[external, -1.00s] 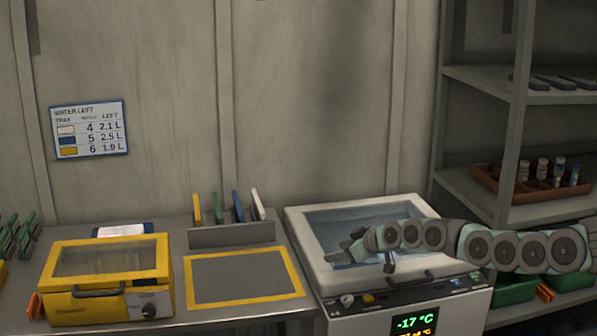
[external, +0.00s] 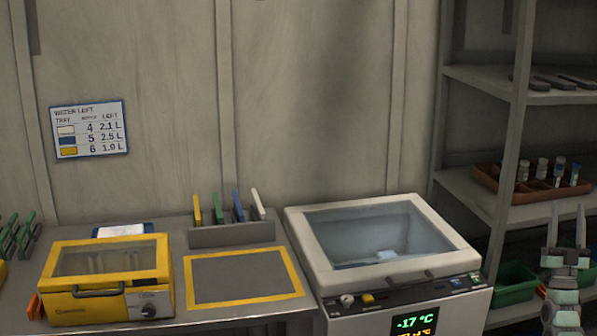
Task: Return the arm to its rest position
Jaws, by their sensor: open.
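My gripper (external: 566,222) is at the lower right of the external view, in front of the shelving. Its two pale fingers point upward and stand apart, with nothing between them. My arm comes up from the bottom edge of the picture, and most of it is out of view. The gripper stands clear to the right of the white freezer (external: 450,268).
The freezer's glass lid is shut, with a pale object faintly visible inside. A yellow box (external: 105,305) and a yellow-bordered mat (external: 245,279) sit on the bench. Shelves (external: 500,184) hold a brown vial tray (external: 528,186); a green bin (external: 514,283) stands lower.

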